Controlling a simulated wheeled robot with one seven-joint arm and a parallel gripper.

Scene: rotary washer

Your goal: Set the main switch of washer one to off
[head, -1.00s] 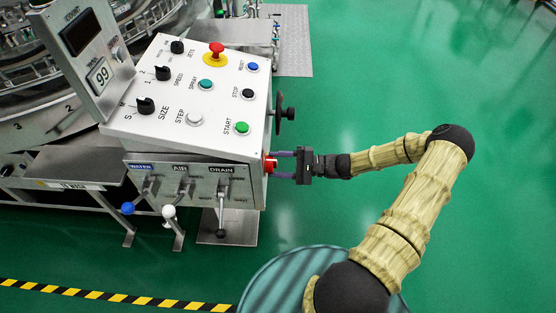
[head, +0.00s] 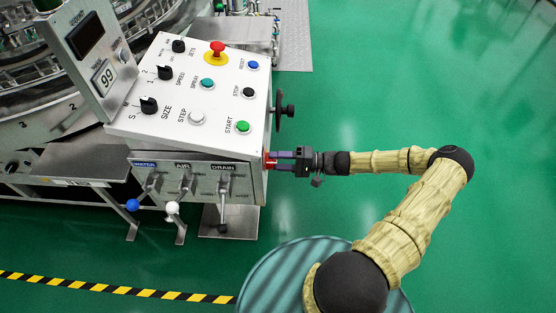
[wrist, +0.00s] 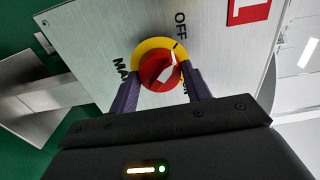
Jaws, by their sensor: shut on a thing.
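The main switch (wrist: 155,72) is a red rotary knob on a yellow ring, on the side of the control box, in the wrist view. The OFF label (wrist: 180,18) is above it, MAIN is at its left, and the ON label at lower right is partly hidden by a finger. A white mark on the knob slants up to the right; its exact setting is hard to read. My gripper (wrist: 161,84) has its purple fingers on both sides of the knob, shut on it. In the head view my gripper (head: 283,160) meets the red switch (head: 268,160) at the box's right side.
The white control panel (head: 190,105) holds several knobs and buttons. A dark handwheel (head: 285,110) sticks out just behind my gripper. Levers for water, air and drain (head: 223,190) hang on the front. The green floor (head: 440,60) at the right is clear.

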